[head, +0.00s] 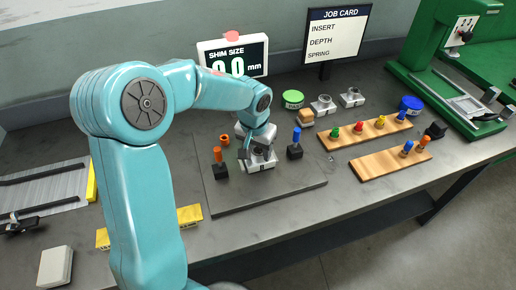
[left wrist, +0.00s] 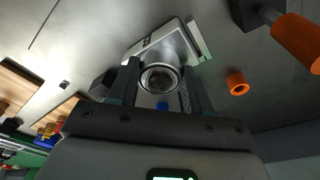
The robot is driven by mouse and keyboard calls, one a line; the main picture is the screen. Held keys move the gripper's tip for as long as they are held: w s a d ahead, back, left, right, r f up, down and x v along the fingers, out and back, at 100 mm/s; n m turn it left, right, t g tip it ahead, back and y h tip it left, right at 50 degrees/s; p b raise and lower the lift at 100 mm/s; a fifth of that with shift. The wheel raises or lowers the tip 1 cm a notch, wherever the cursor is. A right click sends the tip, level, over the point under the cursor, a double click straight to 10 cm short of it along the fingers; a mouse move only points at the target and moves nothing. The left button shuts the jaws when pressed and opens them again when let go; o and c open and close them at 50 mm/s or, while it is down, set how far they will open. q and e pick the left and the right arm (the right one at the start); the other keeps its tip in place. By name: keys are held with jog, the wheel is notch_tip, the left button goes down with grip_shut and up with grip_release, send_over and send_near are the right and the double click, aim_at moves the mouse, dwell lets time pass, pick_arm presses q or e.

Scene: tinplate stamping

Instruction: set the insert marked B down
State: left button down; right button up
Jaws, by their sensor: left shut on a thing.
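A silver insert (head: 262,163) with a square base and a round collar is at the middle of the dark plate (head: 290,195) in the head view. A dark mark shows on its front face, too small to read surely. My left gripper (head: 252,148) points down over it and is shut on its collar. In the left wrist view the two dark fingers (left wrist: 160,78) stand either side of the collar, and the insert's base (left wrist: 170,45) shows beyond them. I cannot tell whether the base touches the plate. My right gripper is not in view.
An orange-handled clamp (head: 219,168) and a blue-handled clamp (head: 295,149) flank the insert. An orange ring (head: 224,140) lies behind. Two more silver inserts (head: 323,106) stand farther back. Wooden racks (head: 365,137) with coloured pegs lie right. The plate's front part is clear.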

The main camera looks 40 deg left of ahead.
aim_at(255, 156)
pick_arm(q)
jog(key=shift+c, duration=2.4)
grip_release()
jog(key=shift+w+f, duration=0.15)
jog(key=shift+r+p, duration=0.3)
jog(key=shift+r, duration=0.4)
notch_tip(255, 156, up, 11)
jog(key=s, duration=0.2)
jog(key=shift+d, duration=0.25)
jog(key=shift+w+f, duration=0.1)
